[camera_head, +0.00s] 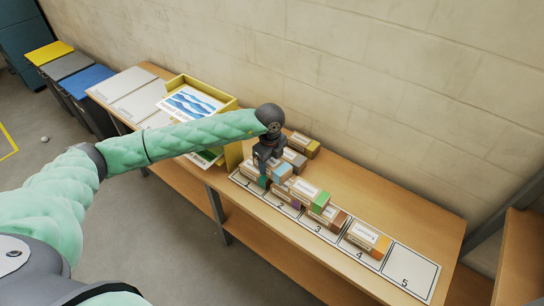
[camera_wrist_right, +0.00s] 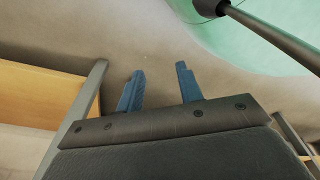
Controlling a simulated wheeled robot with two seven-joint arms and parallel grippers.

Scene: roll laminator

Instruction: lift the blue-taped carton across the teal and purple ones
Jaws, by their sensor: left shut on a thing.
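The blue-taped carton (camera_head: 283,173) is at the left part of the numbered strip, close behind the teal carton (camera_head: 263,183). My left gripper (camera_head: 264,166) points down and is shut on it; the fingertips are partly hidden among the boxes, and I cannot tell whether the carton is clear of the surface. The purple carton (camera_head: 296,204) shows only in part, beside a green-taped carton (camera_head: 320,203). My right gripper (camera_wrist_right: 160,88) shows in the right wrist view, with its two blue fingers apart and nothing between them.
A brown carton (camera_head: 335,219) and an orange carton (camera_head: 381,243) stand farther right on the strip (camera_head: 412,272). Space 5 is bare. Grey (camera_head: 296,158) and yellow-brown (camera_head: 312,150) cartons stand behind. A yellow tray (camera_head: 182,82) is at left; the wall (camera_head: 400,100) borders the bench.

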